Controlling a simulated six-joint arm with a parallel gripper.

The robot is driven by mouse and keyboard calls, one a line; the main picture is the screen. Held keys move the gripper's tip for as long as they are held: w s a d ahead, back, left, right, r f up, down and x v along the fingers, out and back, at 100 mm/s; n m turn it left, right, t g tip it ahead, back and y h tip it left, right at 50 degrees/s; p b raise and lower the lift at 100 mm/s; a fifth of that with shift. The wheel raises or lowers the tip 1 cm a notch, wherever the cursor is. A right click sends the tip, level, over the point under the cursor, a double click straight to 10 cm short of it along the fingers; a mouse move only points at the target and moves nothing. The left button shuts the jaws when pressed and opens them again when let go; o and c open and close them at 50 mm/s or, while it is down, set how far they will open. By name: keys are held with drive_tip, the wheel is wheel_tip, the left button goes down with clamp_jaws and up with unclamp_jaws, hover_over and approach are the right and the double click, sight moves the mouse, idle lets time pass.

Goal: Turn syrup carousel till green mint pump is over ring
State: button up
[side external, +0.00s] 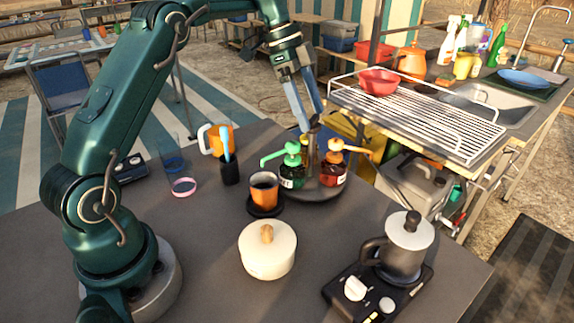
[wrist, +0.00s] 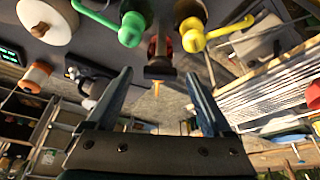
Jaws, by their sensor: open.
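The syrup carousel (side external: 318,190) is a dark round base on the table with pump bottles on it. The green mint pump (side external: 290,160) is at its left side, its spout pointing left, toward an orange cup (side external: 263,187) on a black disc. An orange pump (side external: 334,158) is at its right. The wrist view shows the green pump (wrist: 131,28), a yellow pump (wrist: 192,36) and a red part (wrist: 160,48) between them. A pink ring (side external: 183,187) lies flat on the table further left. My gripper (side external: 311,122) is open above the carousel's middle, its fingers pointing down.
A white lidded pot (side external: 268,250) and a moka pot (side external: 405,245) on a black burner stand in front. A dark cup (side external: 230,170) and an orange mug (side external: 213,137) are left of the carousel. A wire rack (side external: 430,118) with a red bowl (side external: 380,80) is behind right.

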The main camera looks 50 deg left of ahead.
drive_tip(key=shift+r, duration=0.1)
drive_tip(key=shift+v, duration=1.75)
drive_tip(key=shift+s+a+r, duration=0.1)
drive_tip(key=shift+a+r, duration=0.15)
drive_tip(key=shift+r, duration=0.35)
